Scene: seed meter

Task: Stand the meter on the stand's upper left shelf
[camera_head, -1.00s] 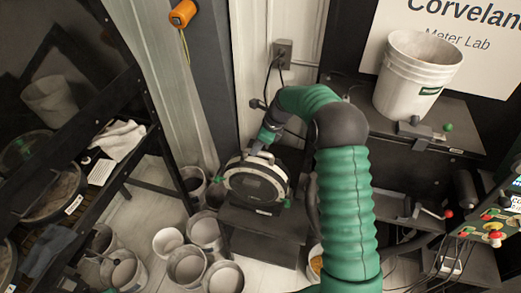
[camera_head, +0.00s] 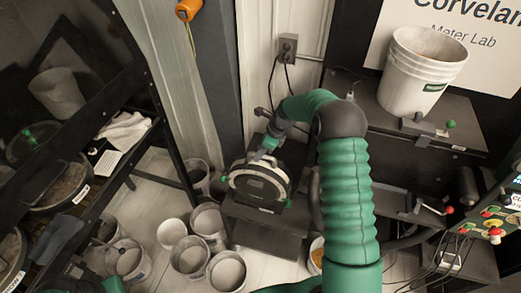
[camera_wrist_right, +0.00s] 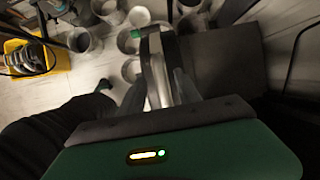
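The meter (camera_head: 256,182) is a round, dark device with a pale rim and green knobs, standing upright on a low dark block. My right gripper (camera_head: 268,150) is at its top, over the handle. In the right wrist view the meter (camera_wrist_right: 155,62) lies edge-on between the two fingers of my right gripper (camera_wrist_right: 160,92), which look spread, with a gap beside it. The contact itself is hard to see. The stand appears to be the black rack (camera_head: 165,120) at left, with round devices and a white cloth on its shelves. My left gripper is not clearly visible; only green arm parts show at the bottom edge.
Several pale buckets (camera_head: 190,256) stand on the floor between the rack and the low block (camera_head: 262,238). A white bucket (camera_head: 418,75) sits on a dark bench at right. A control panel with coloured buttons (camera_head: 492,222) and cables is at far right.

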